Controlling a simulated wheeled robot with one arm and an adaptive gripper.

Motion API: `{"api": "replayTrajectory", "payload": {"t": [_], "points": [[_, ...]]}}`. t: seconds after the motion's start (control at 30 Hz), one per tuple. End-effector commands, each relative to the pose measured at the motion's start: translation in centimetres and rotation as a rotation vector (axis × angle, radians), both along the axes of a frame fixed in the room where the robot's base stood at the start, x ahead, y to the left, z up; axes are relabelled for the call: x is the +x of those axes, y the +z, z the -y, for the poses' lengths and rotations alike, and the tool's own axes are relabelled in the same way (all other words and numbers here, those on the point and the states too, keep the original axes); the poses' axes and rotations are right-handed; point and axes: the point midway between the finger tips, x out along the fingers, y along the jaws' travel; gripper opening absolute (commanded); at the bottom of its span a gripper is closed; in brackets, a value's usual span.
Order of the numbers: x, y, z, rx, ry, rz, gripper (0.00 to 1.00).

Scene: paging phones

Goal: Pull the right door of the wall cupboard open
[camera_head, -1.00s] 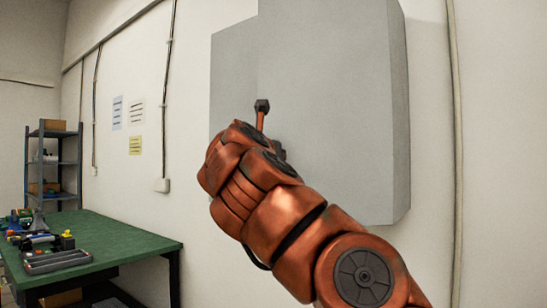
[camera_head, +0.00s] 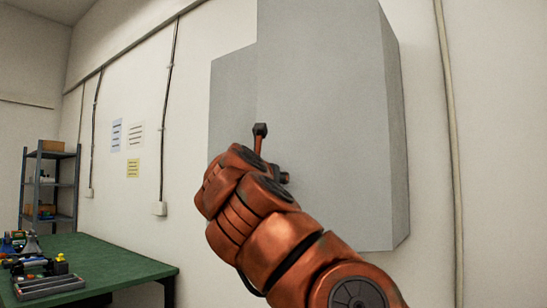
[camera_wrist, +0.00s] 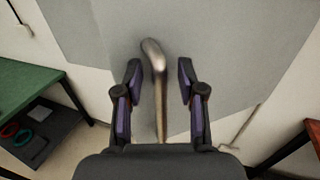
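The grey wall cupboard (camera_head: 232,105) fills the middle of the head view. Its right door (camera_head: 325,110) stands forward of the left part, with a step along its left edge; how far it is ajar I cannot tell. In the wrist view, a metal bar handle (camera_wrist: 157,75) stands out from the grey door face. My gripper (camera_wrist: 160,68) is open, with one finger on each side of the handle and visible gaps between. The handle is hidden behind my arm in the head view.
A green-topped table (camera_head: 100,268) with tools and a tray is at the lower left. A metal shelf (camera_head: 50,183) stands behind it. Conduits and paper notices are on the wall.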

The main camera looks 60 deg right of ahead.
Motion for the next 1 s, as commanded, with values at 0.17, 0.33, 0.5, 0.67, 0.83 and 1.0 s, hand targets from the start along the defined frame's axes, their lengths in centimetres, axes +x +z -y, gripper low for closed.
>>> {"api": "replayTrajectory", "payload": {"t": [0.17, 0.33, 0.5, 0.67, 0.83, 1.0], "points": [[0.0, 1.5, 0.0, 0.003, 0.0, 0.005, 0.39], [0.0, 3.1, 0.0, 0.002, -0.001, 0.004, 0.39], [0.1, 4.4, -0.1, 0.001, 0.001, 0.002, 0.39], [0.1, 5.5, 0.0, 0.002, 0.001, 0.003, 0.39], [0.1, 6.7, -0.1, -0.001, 0.001, 0.003, 0.39], [0.1, 7.5, 0.0, 0.001, 0.001, 0.004, 0.39]]}}
